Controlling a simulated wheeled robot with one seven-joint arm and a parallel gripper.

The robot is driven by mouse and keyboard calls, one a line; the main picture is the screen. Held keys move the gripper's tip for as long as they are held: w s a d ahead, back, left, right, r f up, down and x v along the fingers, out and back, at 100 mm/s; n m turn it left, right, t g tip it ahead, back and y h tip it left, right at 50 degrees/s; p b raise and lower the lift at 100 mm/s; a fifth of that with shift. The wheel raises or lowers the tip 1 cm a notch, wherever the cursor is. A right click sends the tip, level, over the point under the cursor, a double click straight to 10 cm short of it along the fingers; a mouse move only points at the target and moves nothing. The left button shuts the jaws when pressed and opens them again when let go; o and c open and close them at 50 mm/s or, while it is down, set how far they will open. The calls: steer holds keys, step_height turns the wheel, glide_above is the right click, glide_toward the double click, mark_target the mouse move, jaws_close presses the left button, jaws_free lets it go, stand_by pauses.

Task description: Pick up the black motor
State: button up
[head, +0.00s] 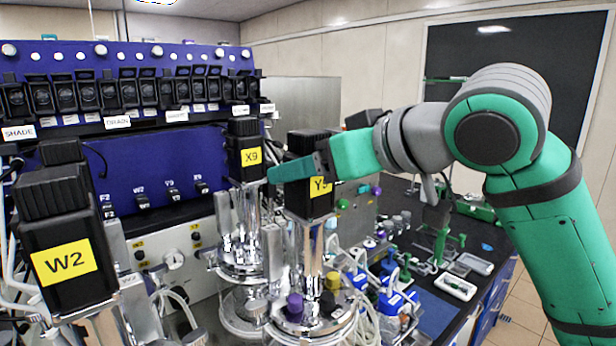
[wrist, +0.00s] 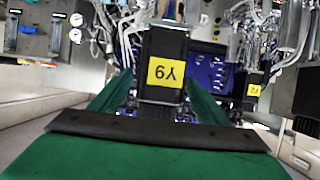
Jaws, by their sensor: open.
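Several black motors with yellow labels stand upright on the bioreactors. The motor labelled Y9 (head: 310,143) is at the middle of the head view, its label partly hidden by my green finger. It also shows upside down in the wrist view (wrist: 163,45), between my two fingers. My gripper (head: 292,170) is open at this motor, with a finger on each side; I cannot tell whether they touch it. The fingers also show in the wrist view (wrist: 158,98). The motor X9 (head: 245,140) stands just left of it, and the larger-looking W2 (head: 62,235) is at the near left.
A blue rack (head: 120,160) with a row of black pump heads stands behind the motors. Steel vessels, tubing and blue-capped bottles (head: 395,300) crowd the bench below. Small tools and a white tray (head: 455,287) lie on the dark bench at right.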

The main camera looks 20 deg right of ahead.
steer(key=shift+w+f, duration=0.1)
steer(key=shift+w, duration=0.15)
steer(key=shift+s+d, duration=0.1)
jaws_close()
steer(key=shift+r, duration=0.2)
